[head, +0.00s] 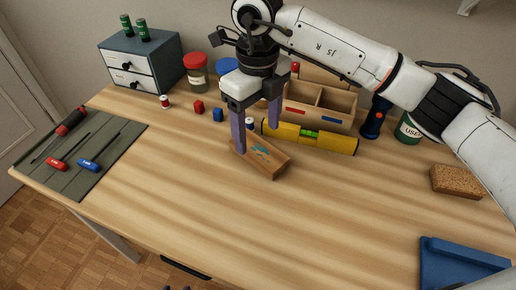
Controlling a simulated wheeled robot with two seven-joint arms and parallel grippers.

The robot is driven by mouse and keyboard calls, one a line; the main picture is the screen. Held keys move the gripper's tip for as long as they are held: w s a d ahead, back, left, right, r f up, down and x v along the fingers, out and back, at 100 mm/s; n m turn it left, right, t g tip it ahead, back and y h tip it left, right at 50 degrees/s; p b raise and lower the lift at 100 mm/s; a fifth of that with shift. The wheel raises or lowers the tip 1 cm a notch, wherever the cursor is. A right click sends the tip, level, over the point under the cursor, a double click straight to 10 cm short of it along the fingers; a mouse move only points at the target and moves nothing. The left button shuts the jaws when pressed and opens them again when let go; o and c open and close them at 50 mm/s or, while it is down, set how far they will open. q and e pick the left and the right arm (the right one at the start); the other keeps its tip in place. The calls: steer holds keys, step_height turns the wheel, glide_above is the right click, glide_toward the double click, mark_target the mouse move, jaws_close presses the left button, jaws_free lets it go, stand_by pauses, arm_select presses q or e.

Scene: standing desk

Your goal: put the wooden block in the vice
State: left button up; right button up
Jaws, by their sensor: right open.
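No vice can be clearly made out in the head view. My left gripper is out of view.
A yellow spirit level (325,139) lies close behind the block, before a wooden organiser (333,123). A tool mat (75,182) is at left, a brown sponge-like block (457,181) at right. A blue object (455,262) is cut off at lower right. The front middle is clear.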

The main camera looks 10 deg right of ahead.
mark_target(259, 149)
steer(key=f, duration=0.4)
steer(key=w+f, duration=0.1)
steer(key=f, duration=0.1)
steer(key=shift+d, duration=0.2)
steer(key=c, duration=1.2)
steer(key=shift+r, duration=0.1)
steer(key=shift+c, duration=0.6)
steer(key=shift+r, duration=0.1)
